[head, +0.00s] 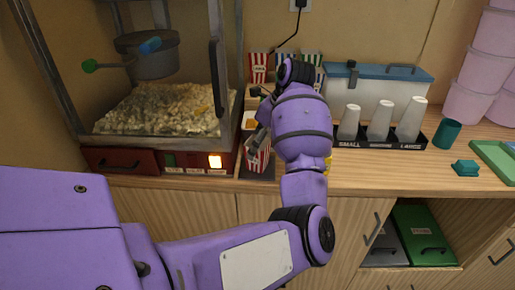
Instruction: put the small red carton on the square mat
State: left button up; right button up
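My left gripper (257,128) hangs over the counter just right of the popcorn machine, partly hidden by its own purple arm. A red-and-white striped carton (256,162) stands directly below it, partly covered by the gripper. A dark flat patch, seemingly the square mat (258,176), shows at the carton's foot. I cannot tell whether the fingers are touching the carton. Another red striped carton (259,67) stands at the back beside a blue striped one (284,57) and a green striped one (311,57). My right gripper is out of view.
The popcorn machine (158,125) stands close on the left. A black cup rack (376,142) labelled by size holds white cups to the right. Behind it is a blue-lidded box (385,72). A teal cup (447,133) and green tray (494,160) are farther right. The counter front is mostly clear.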

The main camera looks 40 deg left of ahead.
pick_arm(q)
jog(key=v, duration=1)
jog(key=shift+r, duration=0.15)
